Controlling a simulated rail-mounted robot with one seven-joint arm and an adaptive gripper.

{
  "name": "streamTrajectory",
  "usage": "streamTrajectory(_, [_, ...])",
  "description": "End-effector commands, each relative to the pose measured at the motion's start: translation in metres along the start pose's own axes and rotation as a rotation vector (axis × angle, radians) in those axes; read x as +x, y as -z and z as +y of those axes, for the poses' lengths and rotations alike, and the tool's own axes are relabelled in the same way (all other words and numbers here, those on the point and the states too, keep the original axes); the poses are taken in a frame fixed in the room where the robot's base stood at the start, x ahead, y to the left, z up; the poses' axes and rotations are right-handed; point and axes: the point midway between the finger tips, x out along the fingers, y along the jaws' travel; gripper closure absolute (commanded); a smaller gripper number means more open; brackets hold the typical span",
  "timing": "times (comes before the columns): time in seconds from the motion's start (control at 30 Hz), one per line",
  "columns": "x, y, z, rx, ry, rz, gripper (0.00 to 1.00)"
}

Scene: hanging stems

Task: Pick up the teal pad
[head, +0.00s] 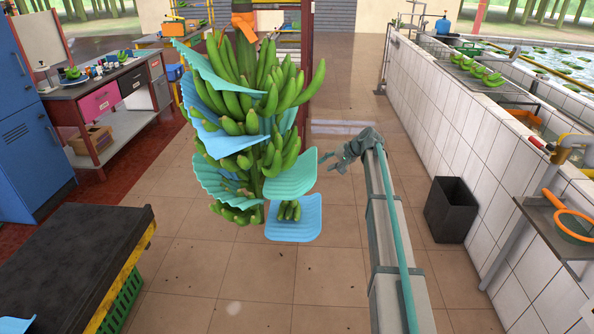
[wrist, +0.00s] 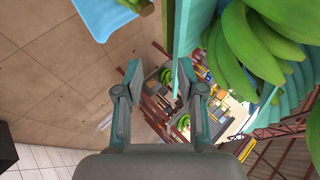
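The teal pad (head: 290,178) is a wavy sheet on the lower right side of a hanging banana stem in the head view. In the wrist view a teal sheet (wrist: 187,35), seen nearly edge-on, stands beside green bananas and appears to be the same pad. My gripper (head: 328,160) is just right of the pad in the head view, apart from it. Whether a fingertip touches the sheet is unclear.
A light blue pad (head: 294,222) hangs just below the teal one, with small bananas between. Other blue pads (head: 222,143) sit among the bananas (head: 250,100). A dark bin (head: 450,209) stands by the tiled wall at right. Floor below is open.

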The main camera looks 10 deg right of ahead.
Motion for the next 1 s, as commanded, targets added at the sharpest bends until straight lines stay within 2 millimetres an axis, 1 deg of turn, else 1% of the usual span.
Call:
streamTrajectory(0.03, [-0.005, 0.012, -0.009, 0.001, 0.018, 0.008, 0.61])
streamTrajectory(0.1, [-0.009, 0.02, -0.018, 0.003, 0.038, 0.013, 0.61])
streamTrajectory(0.23, [-0.005, 0.024, -0.024, 0.006, 0.051, 0.016, 0.61])
streamTrajectory(0.5, [0.032, 0.024, -0.026, 0.007, 0.05, 0.015, 0.61])
streamTrajectory(0.6, [0.042, 0.024, -0.025, 0.007, 0.05, 0.014, 0.61])
streamTrajectory(0.77, [0.049, 0.024, -0.026, 0.006, 0.05, 0.015, 0.61])
streamTrajectory(0.83, [0.056, 0.024, -0.028, 0.006, 0.05, 0.014, 0.61])
streamTrajectory(1.0, [0.079, 0.025, -0.029, 0.006, 0.049, 0.014, 0.61])
